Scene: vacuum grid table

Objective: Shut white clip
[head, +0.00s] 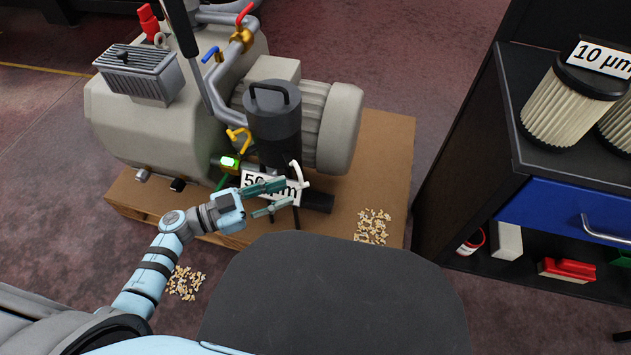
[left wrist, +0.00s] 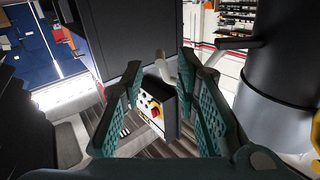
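The white clip (head: 301,179) is a small, pale, curved lever beside the black filter canister (head: 274,118) on the pump. Its tip stands up beside the label reading 50 µm (head: 256,181). My left gripper (head: 288,192) is at the label, with its teal fingers apart and the tips close to the clip. In the left wrist view, a pale curved piece, seemingly the clip (left wrist: 164,69), shows between the open fingertips (left wrist: 160,66), with no clear contact on either finger. I cannot tell how far the clip is swung. My right gripper is not in view.
The grey pump (head: 160,125) stands on a brown pallet (head: 387,150). Its blue, red and yellow valve handles and a long bar rise near the canister. Beige bits (head: 372,226) lie on the pallet. A black cabinet (head: 465,135) with a blue drawer (head: 560,212) and pleated filters (head: 565,105) is right.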

